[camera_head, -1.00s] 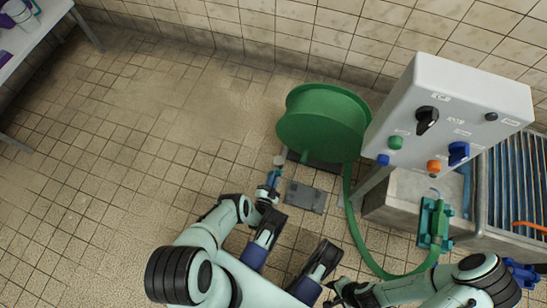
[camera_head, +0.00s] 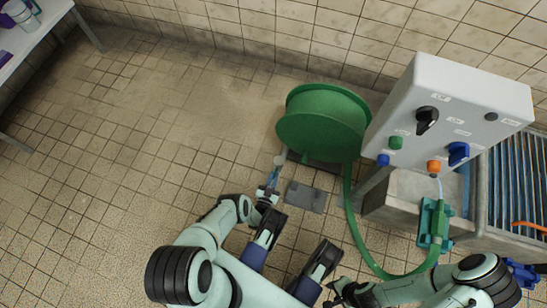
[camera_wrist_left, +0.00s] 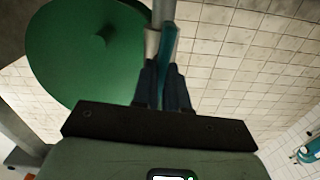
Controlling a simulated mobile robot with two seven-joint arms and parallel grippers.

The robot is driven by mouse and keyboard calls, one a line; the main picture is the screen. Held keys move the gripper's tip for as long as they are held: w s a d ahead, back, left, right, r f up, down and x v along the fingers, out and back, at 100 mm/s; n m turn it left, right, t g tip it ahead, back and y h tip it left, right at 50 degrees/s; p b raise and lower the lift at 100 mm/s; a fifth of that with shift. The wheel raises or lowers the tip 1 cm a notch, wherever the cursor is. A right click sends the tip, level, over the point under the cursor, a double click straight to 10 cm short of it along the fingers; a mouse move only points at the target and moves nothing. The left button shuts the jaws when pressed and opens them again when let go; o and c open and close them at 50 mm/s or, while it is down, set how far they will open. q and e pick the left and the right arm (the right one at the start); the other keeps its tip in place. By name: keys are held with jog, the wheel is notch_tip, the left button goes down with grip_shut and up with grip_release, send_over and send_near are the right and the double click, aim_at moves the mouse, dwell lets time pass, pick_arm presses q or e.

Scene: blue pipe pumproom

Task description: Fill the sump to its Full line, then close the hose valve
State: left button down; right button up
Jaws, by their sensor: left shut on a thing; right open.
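The hose valve's blue lever (camera_head: 274,175) stands on a pipe beside the green hose reel. My left gripper (camera_head: 270,190) is shut on it. In the left wrist view the fingers (camera_wrist_left: 163,88) close around the teal-blue lever (camera_wrist_left: 166,50), which lies nearly along the grey pipe. The green hose nozzle (camera_head: 439,222) sits in a green holder at the sump's edge. A pale stream of water (camera_head: 439,188) comes from its tip into the concrete sump (camera_head: 400,190). The water level and Full line cannot be made out. My right gripper (camera_head: 335,295) is low, partly hidden, open, and apart from the hose.
The green reel (camera_head: 322,125) and the grey control box (camera_head: 445,115) with knobs stand behind. The green hose (camera_head: 365,245) loops across the floor to the nozzle. A grey plate (camera_head: 305,197) lies by the valve. Open floor lies left, with a table (camera_head: 45,38) far left.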

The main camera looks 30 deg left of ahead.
dwell(0.3)
pick_arm(q)
jog(key=c, duration=1.2)
grip_release()
jog(key=shift+o, duration=0.2)
jog(key=shift+s, duration=0.1)
